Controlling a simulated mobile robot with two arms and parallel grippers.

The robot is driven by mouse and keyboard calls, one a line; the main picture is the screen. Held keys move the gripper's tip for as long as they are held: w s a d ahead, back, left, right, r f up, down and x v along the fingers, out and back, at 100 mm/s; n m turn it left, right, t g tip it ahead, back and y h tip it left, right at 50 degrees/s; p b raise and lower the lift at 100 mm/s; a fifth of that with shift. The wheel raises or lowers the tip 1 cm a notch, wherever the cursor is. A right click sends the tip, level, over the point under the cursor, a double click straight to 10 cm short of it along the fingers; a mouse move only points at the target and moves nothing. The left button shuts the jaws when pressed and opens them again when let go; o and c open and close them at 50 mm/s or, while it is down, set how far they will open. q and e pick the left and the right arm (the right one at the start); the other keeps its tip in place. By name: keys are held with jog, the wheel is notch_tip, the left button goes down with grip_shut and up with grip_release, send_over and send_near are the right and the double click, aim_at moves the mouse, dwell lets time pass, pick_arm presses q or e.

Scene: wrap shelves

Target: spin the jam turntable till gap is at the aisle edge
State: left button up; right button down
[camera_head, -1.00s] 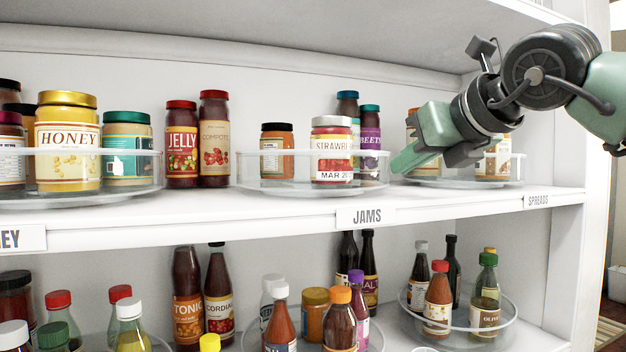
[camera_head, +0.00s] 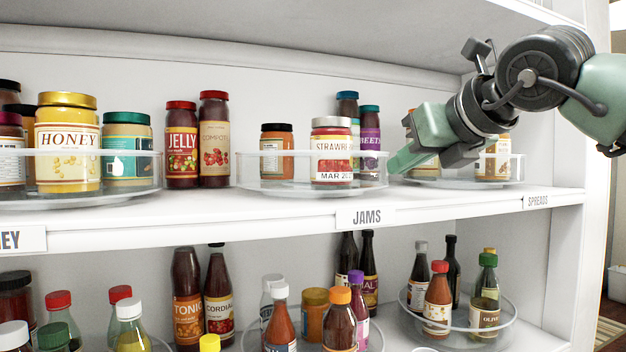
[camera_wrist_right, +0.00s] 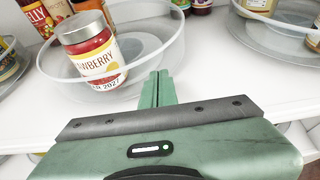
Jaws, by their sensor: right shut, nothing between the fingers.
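The jam turntable (camera_head: 262,184) is a round tray with a clear rim, on the shelf above the JAMS label (camera_head: 367,217). A strawberry jar (camera_head: 331,150) with a pale lid stands at its front right. An orange jar (camera_head: 277,140) with a black lid stands further left. The wrist view shows the strawberry jar (camera_wrist_right: 90,50) inside the rim (camera_wrist_right: 183,45) and bare tray floor to its right. My right gripper (camera_head: 394,168) is shut and empty, its fingertips (camera_wrist_right: 158,76) at the rim's right side; I cannot tell if they touch. My left gripper is out of view.
A spreads turntable (camera_head: 465,183) sits close on the right, partly behind my right gripper. A honey turntable (camera_head: 100,198) is on the left. Jelly (camera_head: 182,145) and compote (camera_head: 214,140) jars stand between. Dark jars (camera_head: 370,140) stand behind the jam turntable. Another shelf is overhead.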

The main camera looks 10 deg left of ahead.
aim_at(367, 172)
jog(key=shift+w+a, duration=0.15)
jog(key=shift+a, duration=0.2)
jog(key=shift+s+a+f+b, duration=0.1)
jog(key=shift+s+a+b, duration=0.1)
jog(key=shift+s+b, duration=0.25)
jog(key=shift+s+a+b, duration=0.15)
jog(key=shift+s+b, duration=0.15)
jog(key=shift+s, duration=0.2)
jog(key=shift+s+a, duration=0.1)
jog(key=shift+s, duration=0.05)
jog(key=shift+s+a+b, duration=0.3)
jog(key=shift+s+a, duration=0.5)
jog(key=shift+b, duration=0.3)
